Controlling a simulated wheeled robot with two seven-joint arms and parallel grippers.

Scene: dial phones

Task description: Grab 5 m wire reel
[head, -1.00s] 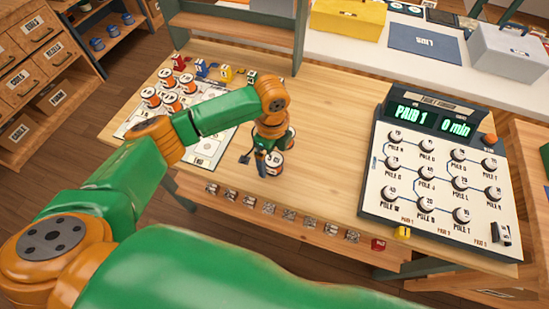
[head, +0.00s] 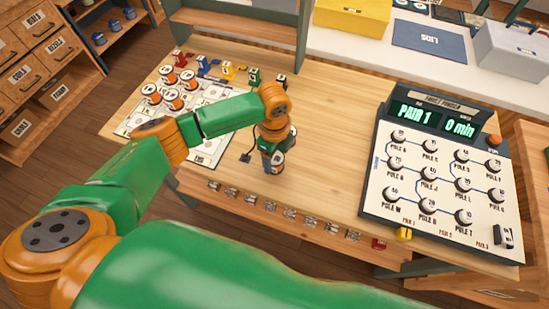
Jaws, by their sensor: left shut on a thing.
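My left gripper (head: 271,160) points down over the middle of the wooden table, near its front edge. It is shut on a small wire reel (head: 278,165) with a white side and an orange-red band. The gripper and wrist hide part of this reel, and I cannot read its length label. More wire reels with white tops and orange sides (head: 173,97) stand in rows on a printed white sheet at the left of the table. My right gripper is not in view.
A panel with a green display and several round knobs (head: 428,178) stands on the right. Small coloured pieces (head: 228,70) line the back of the sheet. Metal clips (head: 289,212) line the front edge. Bare tabletop (head: 330,140) lies between gripper and panel.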

